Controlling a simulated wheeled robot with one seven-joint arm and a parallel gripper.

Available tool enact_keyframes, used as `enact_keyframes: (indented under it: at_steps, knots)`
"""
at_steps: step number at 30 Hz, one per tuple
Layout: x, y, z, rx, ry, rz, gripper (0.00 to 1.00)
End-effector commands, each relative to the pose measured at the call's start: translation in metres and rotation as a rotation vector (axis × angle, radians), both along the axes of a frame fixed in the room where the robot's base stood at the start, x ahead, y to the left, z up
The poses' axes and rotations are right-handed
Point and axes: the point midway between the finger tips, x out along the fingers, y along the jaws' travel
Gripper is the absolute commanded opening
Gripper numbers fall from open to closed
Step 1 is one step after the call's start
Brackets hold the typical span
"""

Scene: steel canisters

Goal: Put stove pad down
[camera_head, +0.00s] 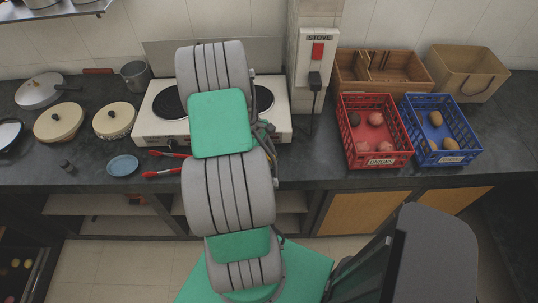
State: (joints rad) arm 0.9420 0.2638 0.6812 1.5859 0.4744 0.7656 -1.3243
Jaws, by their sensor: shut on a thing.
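My gripper (264,134) is mostly hidden behind my own arm, at the front right part of the white stove (150,122). Only a small dark piece of it shows beside the green arm cover. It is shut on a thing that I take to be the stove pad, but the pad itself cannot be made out. The stove has a dark left hotplate (171,101) and a dark right hotplate (264,98), partly covered by my arm.
Red-handled tools (165,173) and a blue plate (123,165) lie left of my arm. Lidded pans (59,121) stand further left. A red crate (378,161) and a blue crate (459,157) stand right. Dark counter between stove and red crate looks clear, except for a black cord (315,100).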

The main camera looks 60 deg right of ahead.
Motion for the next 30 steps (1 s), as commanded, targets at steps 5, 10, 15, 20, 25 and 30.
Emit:
enact_keyframes:
  at_steps: [5, 10, 15, 20, 25, 30]
  knots:
    - [0.000, 0.000, -0.002, 0.000, 0.001, 0.000, 0.02]
    - [0.000, 0.000, -0.003, 0.000, 0.000, 0.000, 0.50]
    - [0.000, 0.000, -0.003, 0.000, 0.001, 0.000, 0.62]
    - [0.000, 0.000, -0.003, 0.000, 0.001, 0.000, 0.62]
    - [0.003, -0.001, 0.006, -0.004, 0.000, 0.002, 0.62]
    - [0.019, 0.000, 0.040, -0.006, -0.002, 0.001, 0.62]
